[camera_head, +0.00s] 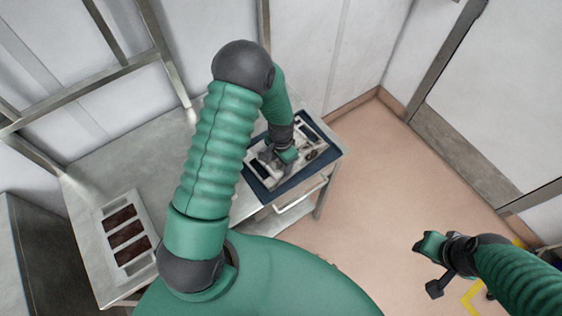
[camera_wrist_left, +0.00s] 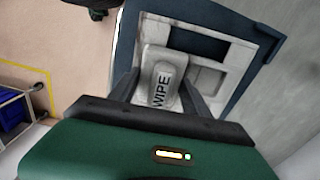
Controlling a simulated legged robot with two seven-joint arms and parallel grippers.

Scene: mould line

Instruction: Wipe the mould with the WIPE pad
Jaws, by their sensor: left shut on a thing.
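The WIPE pad (camera_wrist_left: 164,82) is a pale block with "WIPE" in dark letters, seen between the fingers in the left wrist view. My left gripper (camera_head: 278,157) is shut on it, over the dark blue tray at the right end of the metal table. The tray's dark rim (camera_wrist_left: 190,12) and a light grey insert with dark openings (camera_wrist_left: 199,42) show around the pad. The mould (camera_head: 125,233), a pale tray with several dark brown cavities, lies at the table's left end, apart from the left gripper. My right gripper (camera_head: 432,264) is open and empty over the floor.
The grey metal table (camera_head: 175,160) has bare room between the mould and the blue tray (camera_head: 334,154). Metal frame bars (camera_head: 85,90) stand behind its left part. Walls close off the back. A blue crate (camera_wrist_left: 14,112) shows in the wrist view.

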